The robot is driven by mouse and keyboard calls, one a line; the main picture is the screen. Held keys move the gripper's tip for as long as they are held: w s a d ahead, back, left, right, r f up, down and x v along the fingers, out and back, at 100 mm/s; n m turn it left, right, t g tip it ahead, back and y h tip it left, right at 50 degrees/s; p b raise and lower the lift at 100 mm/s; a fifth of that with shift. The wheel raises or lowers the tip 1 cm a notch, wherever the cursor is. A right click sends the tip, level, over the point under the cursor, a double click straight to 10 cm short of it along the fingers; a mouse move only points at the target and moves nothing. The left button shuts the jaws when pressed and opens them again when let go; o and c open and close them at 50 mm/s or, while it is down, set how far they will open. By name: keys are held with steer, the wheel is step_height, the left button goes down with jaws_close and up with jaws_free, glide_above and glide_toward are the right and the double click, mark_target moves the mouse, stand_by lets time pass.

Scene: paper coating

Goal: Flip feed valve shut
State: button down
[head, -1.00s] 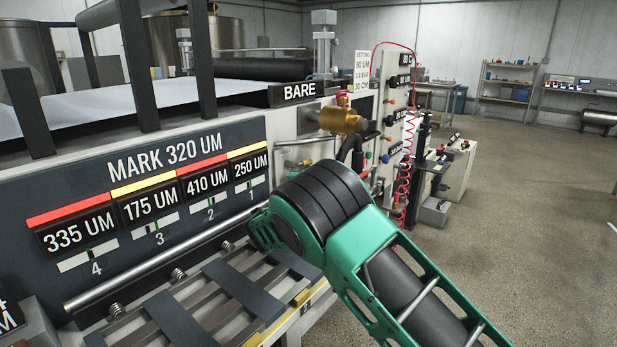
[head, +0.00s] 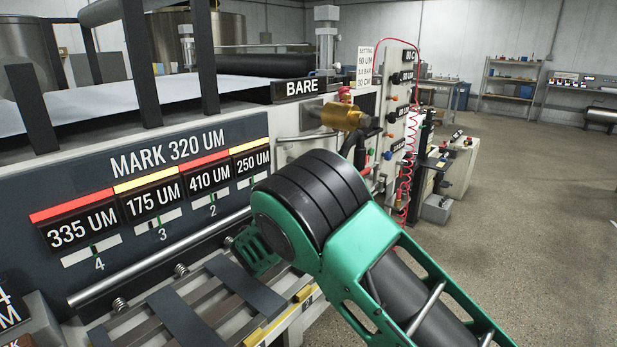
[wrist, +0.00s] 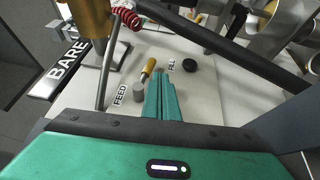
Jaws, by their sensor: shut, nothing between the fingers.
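In the wrist view, the feed valve shows as a small grey cylinder (wrist: 139,92) with a yellow-ended lever (wrist: 149,68) next to the FEED label (wrist: 120,94). The lever points up and slightly right in the picture. My gripper (wrist: 161,78) is shut and empty, its teal fingers reaching toward the pale panel. The fingertips are just right of the lever and grey cylinder; I cannot tell whether they touch. In the head view, my arm covers the area in front of the machine, and I cannot make out the valve or fingertips.
A black knob (wrist: 190,65) sits right of the fingers, by a second small label (wrist: 171,60). A dark bar (wrist: 230,52) crosses above, and a metal pipe (wrist: 106,75) with a red coil (wrist: 126,15) stands left. A brass fitting (head: 340,116) projects from the machine; the floor at right is open.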

steer(key=shift+s+a+f, duration=0.1)
steer(key=shift+s+a, duration=0.05)
steer(key=shift+s, duration=0.65)
steer(key=shift+s+a+f, duration=0.1)
steer(key=shift+s, duration=0.65)
steer(key=shift+d, duration=0.1)
